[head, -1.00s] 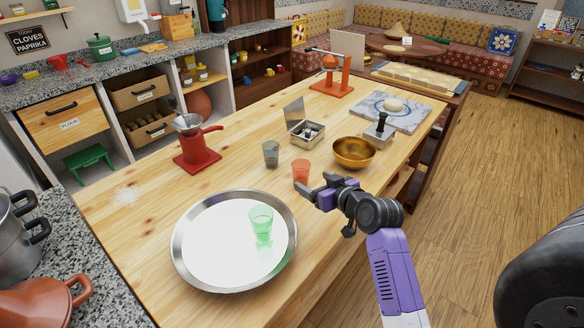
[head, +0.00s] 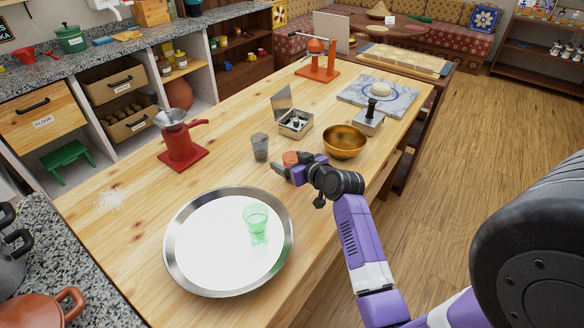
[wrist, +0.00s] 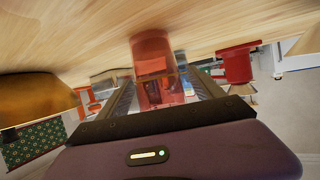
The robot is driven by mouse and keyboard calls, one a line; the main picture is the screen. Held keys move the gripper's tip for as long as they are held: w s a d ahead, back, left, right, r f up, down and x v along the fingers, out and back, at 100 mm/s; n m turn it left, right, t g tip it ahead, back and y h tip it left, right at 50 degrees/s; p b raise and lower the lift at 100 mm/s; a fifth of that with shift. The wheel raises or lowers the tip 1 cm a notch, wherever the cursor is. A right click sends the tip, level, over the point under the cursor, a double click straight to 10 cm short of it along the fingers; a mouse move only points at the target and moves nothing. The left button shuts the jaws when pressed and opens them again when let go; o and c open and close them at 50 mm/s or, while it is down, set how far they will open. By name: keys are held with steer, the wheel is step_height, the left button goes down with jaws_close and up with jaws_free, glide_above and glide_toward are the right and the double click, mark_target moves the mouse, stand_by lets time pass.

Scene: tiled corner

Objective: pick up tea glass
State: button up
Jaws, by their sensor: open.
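Three tea glasses show in the head view. The red-orange one (head: 290,157) stands on the wooden table, partly hidden by my gripper (head: 288,170). In the wrist view the red glass (wrist: 153,62) shows large and see-through, between the two fingers of my open gripper (wrist: 167,92). I cannot tell whether either finger touches it. A grey glass (head: 260,146) stands just left of the red one. A green glass (head: 255,222) stands on the round metal tray (head: 180,275).
A brass bowl (head: 344,141) stands close to the right of my gripper. A small metal box (head: 296,124) with a raised lid, a metal tamper (head: 370,118) and a red grinder (head: 182,145) stand on the table.

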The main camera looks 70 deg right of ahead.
steer(key=shift+w+d+f, duration=0.25)
steer(key=shift+w+d, duration=0.1)
steer(key=shift+w, duration=0.2)
steer(key=shift+c, duration=0.5)
steer(key=c, duration=1.4)
steer(key=shift+r, duration=0.15)
